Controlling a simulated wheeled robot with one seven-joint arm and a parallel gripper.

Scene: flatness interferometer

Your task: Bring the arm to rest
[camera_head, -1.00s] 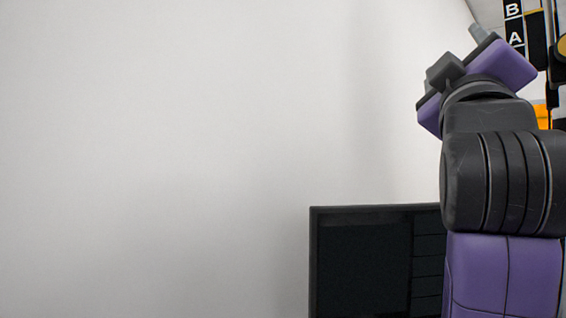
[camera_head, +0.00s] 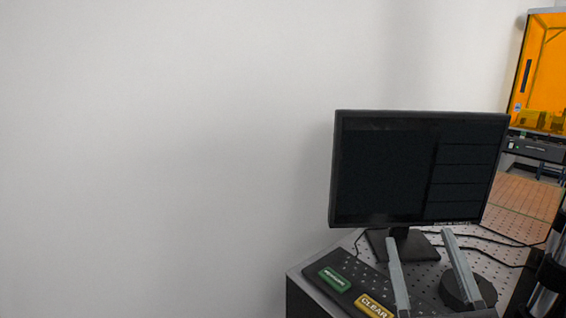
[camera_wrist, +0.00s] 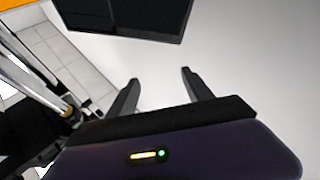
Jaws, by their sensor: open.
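My gripper (camera_head: 419,237) shows at the lower right of the head view as two light grey fingers set apart. It is open and nothing is between the fingers. In the wrist view my gripper (camera_wrist: 160,77) also has its two dark fingers spread, with bare pale wall beyond them. In the head view the fingers overlap the front of the perforated bench and the area below the monitor (camera_head: 420,170). The rest of my arm is out of the head view.
A dark panel with a green CLEAR-side button (camera_head: 334,279) and a yellow CLEAR button (camera_head: 374,305) lies on the bench's left edge. A round black base (camera_head: 484,291) is by the right finger. An orange enclosure (camera_head: 545,80) stands far right. The left is blank wall.

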